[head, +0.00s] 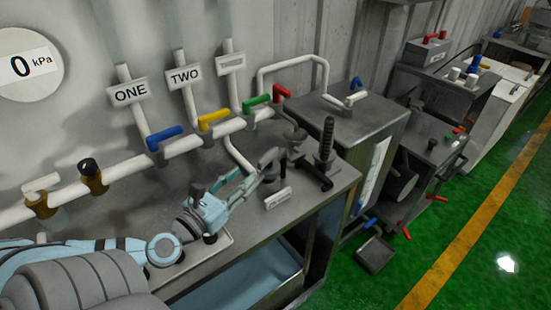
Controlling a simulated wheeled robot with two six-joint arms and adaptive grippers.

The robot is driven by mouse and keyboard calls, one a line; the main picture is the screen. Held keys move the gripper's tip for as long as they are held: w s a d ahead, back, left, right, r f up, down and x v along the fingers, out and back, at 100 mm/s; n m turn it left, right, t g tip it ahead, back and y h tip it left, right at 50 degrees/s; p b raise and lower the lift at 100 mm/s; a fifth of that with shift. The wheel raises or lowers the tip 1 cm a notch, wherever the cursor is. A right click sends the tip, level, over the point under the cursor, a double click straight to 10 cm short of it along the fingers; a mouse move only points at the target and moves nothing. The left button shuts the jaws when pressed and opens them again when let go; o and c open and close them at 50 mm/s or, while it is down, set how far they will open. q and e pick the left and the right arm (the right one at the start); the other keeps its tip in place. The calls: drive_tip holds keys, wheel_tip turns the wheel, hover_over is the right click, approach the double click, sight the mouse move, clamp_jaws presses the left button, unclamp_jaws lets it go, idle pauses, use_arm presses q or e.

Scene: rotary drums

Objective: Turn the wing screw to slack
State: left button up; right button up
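A dark threaded rod (327,138) stands upright near the right end of the grey metal bench. At its foot is a black bar-like piece (315,175), which may be the wing screw; it is too small to be sure. A small dark fitting (295,142) stands just left of the rod. My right gripper is not in view.
A small label plate (278,198) stands on the bench (335,178) just below my gripper. Behind run white pipes with blue (163,137), yellow (214,119), green (257,103) and red (282,91) valve handles. A grey cabinet (360,115) stands to the right.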

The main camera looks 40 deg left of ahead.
sight(257, 164)
use_arm(q)
drive_tip(key=w, duration=0.4)
drive_tip(key=shift+w+a+f+b, duration=0.1)
drive_tip(key=shift+w+a+b, duration=0.05)
drive_tip(key=shift+w+b, duration=0.2)
drive_tip(key=w+p, duration=0.3)
drive_tip(key=w, duration=0.3)
drive_tip(key=shift+w, duration=0.15)
clamp_jaws()
